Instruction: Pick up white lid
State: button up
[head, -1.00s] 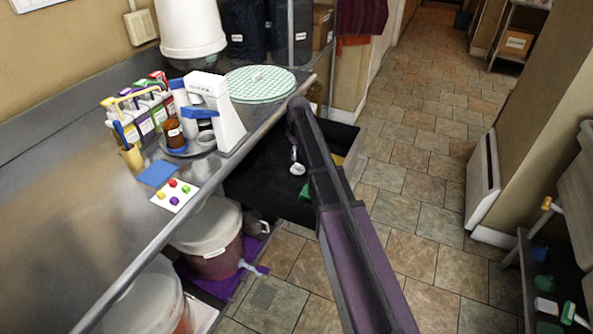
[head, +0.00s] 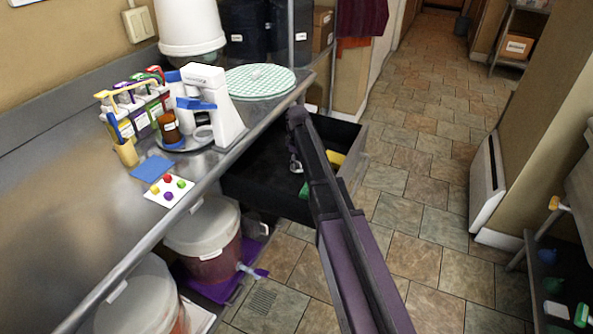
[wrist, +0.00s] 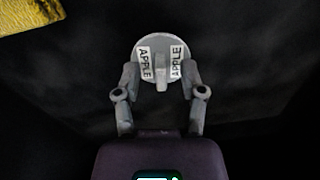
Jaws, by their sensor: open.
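The white lid (wrist: 150,48) is a pale round disc with a raised bar across its middle and two "APPLE" labels. It lies on a dark surface in the wrist view. My gripper (wrist: 161,73) is open, with one finger at each side of the lid's near part and the bar between them. I cannot tell whether the fingers touch the lid. In the head view my arm reaches down into a black open drawer (head: 258,180) under the counter. A small pale shape (head: 295,167) shows there beside the arm, too small to tell lid from gripper.
A yellow item (head: 335,157) lies in the drawer, also at the wrist view's upper left (wrist: 30,12). A green item (head: 304,190) is partly hidden by my arm. The steel counter (head: 80,210) overhangs lidded buckets (head: 203,228). Tiled floor (head: 410,200) is open to the right.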

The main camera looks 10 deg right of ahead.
aim_at(298, 162)
dwell(0.5)
grip_shut()
jog(key=shift+r, duration=0.1)
notch_tip(298, 162, up, 3)
jog(key=p, duration=0.3)
jog(key=shift+r, duration=0.15)
jog(key=shift+s+r+p, duration=0.2)
jog(key=shift+r+p, duration=0.05)
jog(key=shift+p, duration=0.25)
jog(key=s, duration=0.5)
jog(key=s+d, duration=0.1)
jog(key=s, duration=0.4)
jog(key=s+r+p, duration=0.1)
jog(key=s, duration=0.4)
jog(key=shift+s+d, duration=0.25)
jog(key=shift+s, duration=0.05)
